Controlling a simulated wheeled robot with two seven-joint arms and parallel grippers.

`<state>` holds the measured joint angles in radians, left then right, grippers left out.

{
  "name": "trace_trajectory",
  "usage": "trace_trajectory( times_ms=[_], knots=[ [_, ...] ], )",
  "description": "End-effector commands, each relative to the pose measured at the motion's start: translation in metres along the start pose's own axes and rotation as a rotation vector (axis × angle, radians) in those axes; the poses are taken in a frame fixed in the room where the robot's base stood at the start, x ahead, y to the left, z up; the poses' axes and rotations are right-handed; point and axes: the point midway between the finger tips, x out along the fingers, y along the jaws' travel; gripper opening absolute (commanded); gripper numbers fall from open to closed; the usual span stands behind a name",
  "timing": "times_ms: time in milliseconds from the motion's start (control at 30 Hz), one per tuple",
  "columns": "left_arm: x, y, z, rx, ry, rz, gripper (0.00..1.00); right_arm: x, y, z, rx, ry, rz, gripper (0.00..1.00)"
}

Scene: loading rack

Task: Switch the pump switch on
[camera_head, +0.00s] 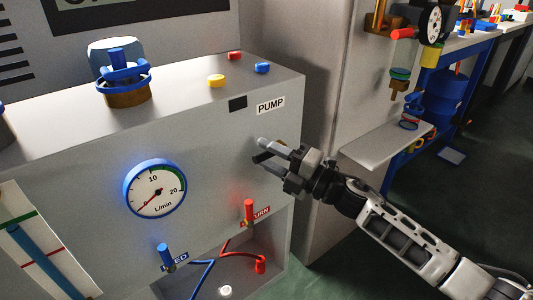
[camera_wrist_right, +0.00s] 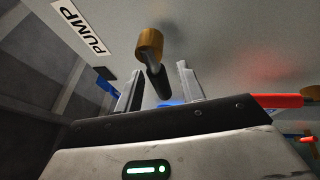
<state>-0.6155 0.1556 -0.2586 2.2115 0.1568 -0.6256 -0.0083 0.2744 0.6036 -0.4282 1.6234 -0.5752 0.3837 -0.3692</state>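The pump switch is a toggle with a brass collar (camera_wrist_right: 149,42) and a short dark lever (camera_wrist_right: 157,80), seen in the right wrist view on the grey panel. In the wrist view, the right gripper (camera_wrist_right: 158,72) is open, one finger on each side of the lever with gaps visible; contact cannot be made out. My left gripper is not in view.
A flow gauge (camera_head: 155,189) on the panel has its red needle near zero. Red (camera_head: 249,211) and blue (camera_head: 166,255) valve handles stick out below. A blue handwheel (camera_head: 123,75) and small buttons sit on top. A shelf (camera_head: 386,145) stands right of the panel.

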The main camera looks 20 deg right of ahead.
Motion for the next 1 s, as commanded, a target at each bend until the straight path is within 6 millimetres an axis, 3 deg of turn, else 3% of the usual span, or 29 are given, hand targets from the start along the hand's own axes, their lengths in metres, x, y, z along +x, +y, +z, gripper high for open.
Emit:
trace_trajectory(
  times_ms=[367,500,533,1000],
  knots=[
    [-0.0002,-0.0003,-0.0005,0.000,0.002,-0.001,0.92,0.0063,-0.0003,0.0002,0.000,-0.001,-0.001,0.39],
    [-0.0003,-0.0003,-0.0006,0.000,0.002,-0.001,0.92,0.0062,-0.0002,0.0001,0.000,-0.001,-0.001,0.03],
    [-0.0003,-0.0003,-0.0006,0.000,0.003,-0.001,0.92,0.0062,-0.0002,0.0001,0.000,-0.001,-0.001,0.00],
    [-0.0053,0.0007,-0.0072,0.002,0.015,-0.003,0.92,0.0054,-0.0027,0.0004,-0.077,0.017,-0.033,0.00]
  ],
)
